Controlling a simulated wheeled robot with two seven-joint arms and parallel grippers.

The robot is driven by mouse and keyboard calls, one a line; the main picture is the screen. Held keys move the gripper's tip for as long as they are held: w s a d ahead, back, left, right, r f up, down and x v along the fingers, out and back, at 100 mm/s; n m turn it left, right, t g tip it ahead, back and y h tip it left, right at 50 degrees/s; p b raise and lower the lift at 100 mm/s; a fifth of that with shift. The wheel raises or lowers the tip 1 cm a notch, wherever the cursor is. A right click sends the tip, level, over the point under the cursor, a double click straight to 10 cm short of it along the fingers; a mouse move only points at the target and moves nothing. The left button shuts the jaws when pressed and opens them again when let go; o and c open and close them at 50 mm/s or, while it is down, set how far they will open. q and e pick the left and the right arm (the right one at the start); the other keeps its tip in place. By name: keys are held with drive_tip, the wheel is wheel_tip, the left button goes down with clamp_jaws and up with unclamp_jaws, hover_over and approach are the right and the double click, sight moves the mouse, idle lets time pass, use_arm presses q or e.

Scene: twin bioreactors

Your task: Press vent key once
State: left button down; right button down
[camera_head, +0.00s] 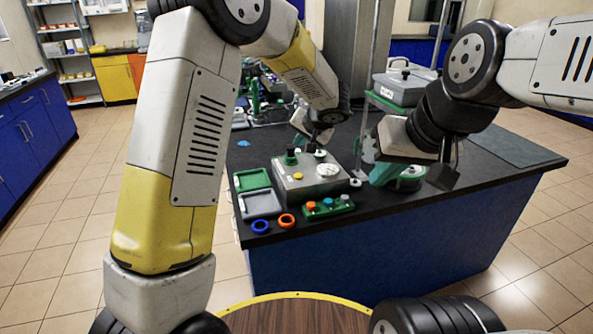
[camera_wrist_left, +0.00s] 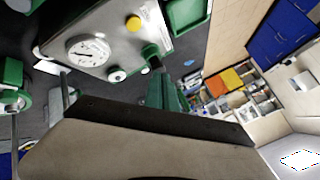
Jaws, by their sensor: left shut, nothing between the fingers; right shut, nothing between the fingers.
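A grey metal box (camera_head: 306,187) sits on the dark bench, with a round white gauge (camera_head: 327,170), a yellow button (camera_head: 298,176) and dark knobs on top. The box also shows in the left wrist view (camera_wrist_left: 110,40), with its gauge (camera_wrist_left: 88,50) and yellow button (camera_wrist_left: 133,23). I see no readable label, so I cannot tell which is the vent key. My left gripper (camera_head: 319,140) is shut and empty, above the box's back edge. My right gripper (camera_head: 446,170) is shut and empty, right of the box.
A grey lidded case (camera_head: 403,88) stands on a raised green shelf at the back right. The bench's right side is mostly clear.

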sight(299, 176)
use_arm(q)
drive_tip(key=shift+f, duration=4.4)
drive_tip(key=shift+f, duration=0.1)
drive_tip(key=shift+f, duration=0.3)
drive_tip(key=shift+f, duration=0.45)
drive_tip(key=shift+r, duration=0.85)
